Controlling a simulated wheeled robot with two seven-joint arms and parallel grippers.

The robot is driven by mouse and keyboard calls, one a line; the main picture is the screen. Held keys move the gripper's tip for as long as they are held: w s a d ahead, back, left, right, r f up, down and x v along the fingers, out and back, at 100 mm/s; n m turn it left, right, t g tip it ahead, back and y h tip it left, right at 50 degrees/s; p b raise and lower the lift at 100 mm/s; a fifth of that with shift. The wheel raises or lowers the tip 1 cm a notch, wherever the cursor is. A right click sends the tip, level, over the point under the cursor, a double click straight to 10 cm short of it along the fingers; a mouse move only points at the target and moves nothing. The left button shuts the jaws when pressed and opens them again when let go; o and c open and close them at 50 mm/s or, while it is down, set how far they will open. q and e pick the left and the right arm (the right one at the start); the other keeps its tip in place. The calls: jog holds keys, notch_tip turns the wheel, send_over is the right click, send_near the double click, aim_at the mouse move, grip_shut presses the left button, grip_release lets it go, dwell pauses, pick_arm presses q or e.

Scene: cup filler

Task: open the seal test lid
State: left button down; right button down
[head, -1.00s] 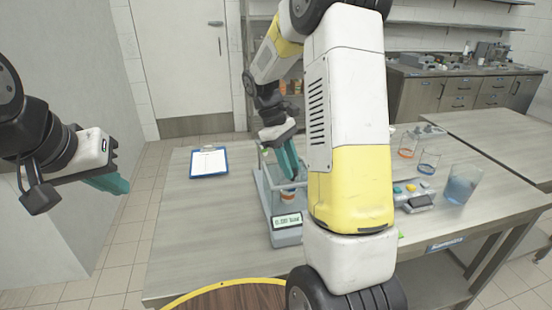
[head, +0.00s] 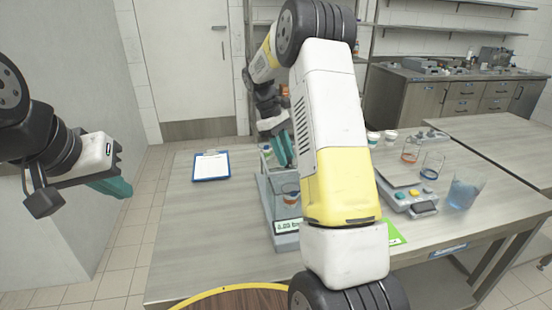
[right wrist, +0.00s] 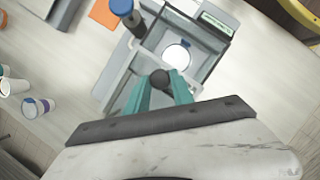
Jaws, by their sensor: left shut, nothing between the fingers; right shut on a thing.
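The seal tester (head: 287,241) is a grey box with a lit green display on the table, partly behind my right arm. It also shows in the right wrist view (right wrist: 200,75). My right gripper (head: 283,150) is at the tester's far end. Its teal fingers are shut on a dark knob (right wrist: 160,77), apparently the lid's. The clear lid is hard to make out, so its angle is unclear. My left gripper (head: 118,187) is shut and empty, left of the table.
A clipboard (head: 211,166) lies left of the tester. The table's left front is clear. A blue-capped post (right wrist: 122,8) stands beside the tester.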

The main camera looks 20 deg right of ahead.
aim_at(275, 159)
jog(key=shift+w+d, duration=0.1)
jog(key=shift+w, duration=1.4)
jog(key=shift+r, duration=0.1)
jog(key=c, duration=1.1)
grip_release()
jog(key=v, duration=0.7)
jog(key=shift+r, duration=0.3)
